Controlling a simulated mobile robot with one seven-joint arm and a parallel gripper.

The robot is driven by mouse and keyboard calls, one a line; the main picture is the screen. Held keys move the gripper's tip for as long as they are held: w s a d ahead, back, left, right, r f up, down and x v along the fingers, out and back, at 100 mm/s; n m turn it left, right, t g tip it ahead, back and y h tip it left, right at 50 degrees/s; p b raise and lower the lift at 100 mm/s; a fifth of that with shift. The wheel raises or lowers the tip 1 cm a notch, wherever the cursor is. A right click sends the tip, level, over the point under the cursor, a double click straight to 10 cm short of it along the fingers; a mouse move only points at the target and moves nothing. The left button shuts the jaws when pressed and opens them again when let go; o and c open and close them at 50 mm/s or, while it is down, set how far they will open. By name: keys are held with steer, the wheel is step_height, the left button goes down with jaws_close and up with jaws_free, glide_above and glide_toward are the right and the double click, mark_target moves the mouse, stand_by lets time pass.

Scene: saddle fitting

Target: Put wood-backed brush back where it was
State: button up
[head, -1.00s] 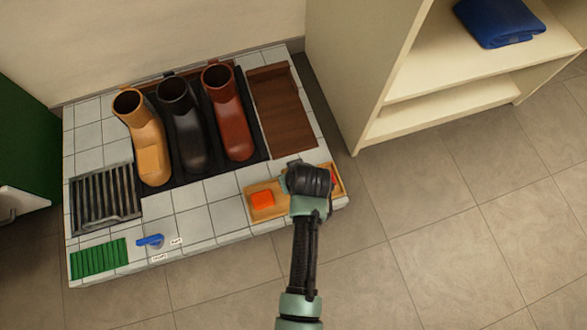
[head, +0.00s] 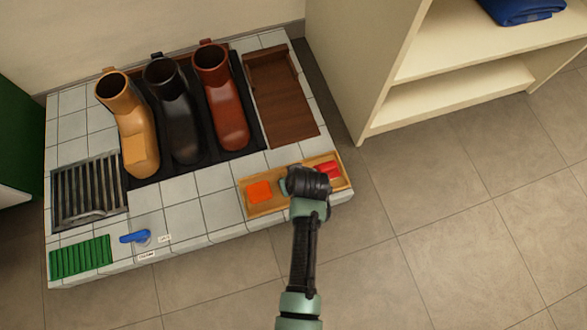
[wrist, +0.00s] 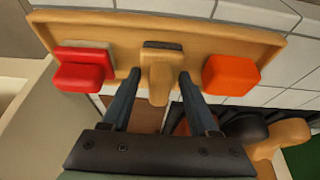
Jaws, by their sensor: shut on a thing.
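The wood-backed brush (wrist: 157,72) is a tan wooden piece with a dark strip at its end, seen in the wrist view. My gripper (wrist: 160,76) is shut on it, one finger on each side. The brush is at the middle of a shallow wooden tray (wrist: 225,42), between a red block (wrist: 82,70) and an orange block (wrist: 231,75). I cannot tell whether it touches the tray floor. In the head view my gripper (head: 308,182) is over the tray (head: 262,207) and hides the brush. The orange block (head: 260,191) and red block (head: 328,170) show either side.
The tray lies at the front right of a tiled platform (head: 185,220). Behind it stand tan (head: 130,125), black (head: 178,120) and red-brown (head: 225,110) boots and a brown board (head: 283,100). A grate (head: 90,190), blue handle (head: 134,237) and green mat (head: 80,257) lie left. A shelf (head: 375,90) stands right.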

steer(key=o, duration=1.2)
steer(key=shift+f, duration=0.1)
steer(key=p+v, duration=0.9)
steer(key=v, duration=0.3)
